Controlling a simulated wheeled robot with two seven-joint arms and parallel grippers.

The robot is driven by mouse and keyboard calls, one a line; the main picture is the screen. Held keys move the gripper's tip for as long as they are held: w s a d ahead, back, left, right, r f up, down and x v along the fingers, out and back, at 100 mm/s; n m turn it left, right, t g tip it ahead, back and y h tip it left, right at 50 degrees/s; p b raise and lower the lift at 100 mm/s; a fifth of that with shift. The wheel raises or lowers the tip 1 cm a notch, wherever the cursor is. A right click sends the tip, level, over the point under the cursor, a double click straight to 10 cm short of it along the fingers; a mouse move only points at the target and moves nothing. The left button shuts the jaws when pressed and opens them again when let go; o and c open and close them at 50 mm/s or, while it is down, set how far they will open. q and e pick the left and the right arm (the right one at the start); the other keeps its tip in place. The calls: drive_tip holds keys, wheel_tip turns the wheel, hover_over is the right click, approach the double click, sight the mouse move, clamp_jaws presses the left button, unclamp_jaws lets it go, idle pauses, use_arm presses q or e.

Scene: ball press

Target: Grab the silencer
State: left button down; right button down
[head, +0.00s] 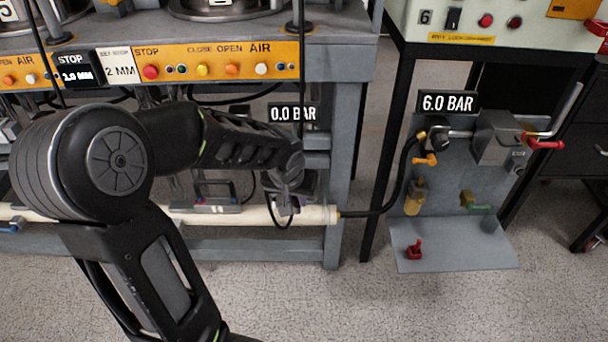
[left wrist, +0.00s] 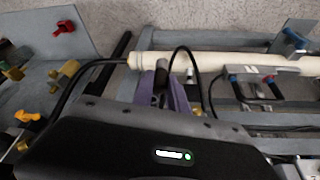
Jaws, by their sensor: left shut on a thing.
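My left gripper (head: 285,190) reaches in from the left and is low in front of the bench, at the pale pipe (head: 240,213). In the left wrist view its purple fingers (left wrist: 163,98) are shut on a small dark grey cylinder (left wrist: 160,74), which looks to be the silencer. The cylinder is close to the pale pipe's end (left wrist: 138,61); I cannot tell whether they touch. In the head view my gripper and wrist mostly hide the held piece. My right gripper is not in view.
A black hose (head: 385,195) runs from the pipe end up to the grey valve panel (head: 460,190) at right. A bench leg (head: 338,170) stands just right of my gripper. A thin black hose (left wrist: 207,80) loops near my fingers.

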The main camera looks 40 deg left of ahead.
use_arm(q)
drive_tip(key=s, duration=0.1)
drive_tip(key=s+d, duration=0.1)
drive_tip(key=s, duration=0.1)
drive_tip(key=s+d, duration=0.1)
drive_tip(key=shift+s, duration=0.35)
